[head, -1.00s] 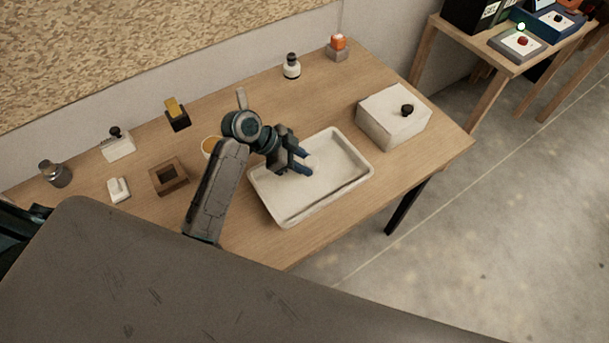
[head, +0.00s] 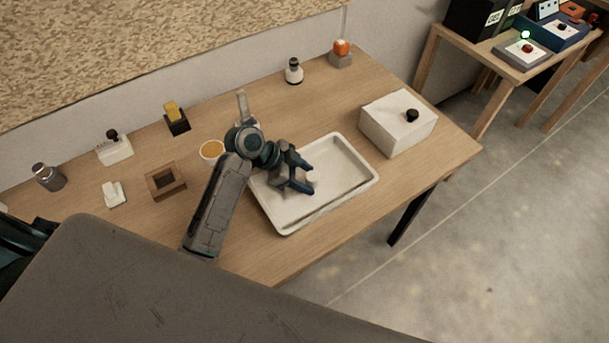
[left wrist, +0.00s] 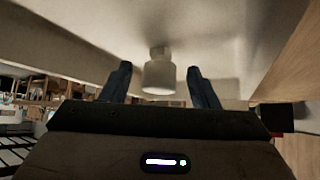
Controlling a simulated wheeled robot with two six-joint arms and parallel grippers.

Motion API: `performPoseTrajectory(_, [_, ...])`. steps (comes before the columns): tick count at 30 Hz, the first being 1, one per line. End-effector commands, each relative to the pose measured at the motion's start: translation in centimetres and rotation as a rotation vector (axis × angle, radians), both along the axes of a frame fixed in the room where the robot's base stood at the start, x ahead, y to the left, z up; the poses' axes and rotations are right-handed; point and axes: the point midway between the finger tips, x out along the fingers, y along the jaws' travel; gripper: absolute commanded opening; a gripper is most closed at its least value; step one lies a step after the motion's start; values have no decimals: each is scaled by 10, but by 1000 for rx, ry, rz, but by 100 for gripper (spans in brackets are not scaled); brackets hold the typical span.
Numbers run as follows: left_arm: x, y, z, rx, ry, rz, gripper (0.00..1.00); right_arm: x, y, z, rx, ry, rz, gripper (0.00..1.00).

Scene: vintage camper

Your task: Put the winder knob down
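The winder knob, a small pale stepped cylinder, stands in the white tray; it shows as a pale spot by the fingertips in the head view (head: 313,176). In the left wrist view the knob (left wrist: 159,76) is between the two blue fingers, with a gap on each side, and its narrow end meets the pale tray surface. My left gripper (head: 308,177) is low over the tray (head: 345,190), open around the knob and not gripping it. In the left wrist view the gripper (left wrist: 160,80) also shows open. My right gripper is not in view.
A white box with a black knob (head: 398,125) stands right of the tray. A yellow-filled bowl (head: 211,149), a square wooden frame (head: 165,181) and several small items stand left and behind. Bare wood lies between the tray and the back items.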

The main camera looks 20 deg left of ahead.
Motion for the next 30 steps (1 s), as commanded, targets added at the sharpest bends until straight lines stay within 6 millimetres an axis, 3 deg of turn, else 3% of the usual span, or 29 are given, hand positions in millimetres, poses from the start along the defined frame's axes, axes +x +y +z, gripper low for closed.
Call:
performPoseTrajectory(11, [-1, 3, 10, 1, 0, 0, 55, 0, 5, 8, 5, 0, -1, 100])
performPoseTrajectory(24, [-20, 54, 70, 5, -1, 1, 55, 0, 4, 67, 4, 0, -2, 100])
performPoseTrajectory(30, [-27, 71, 87, 2, 0, 1, 55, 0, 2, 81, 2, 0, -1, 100])
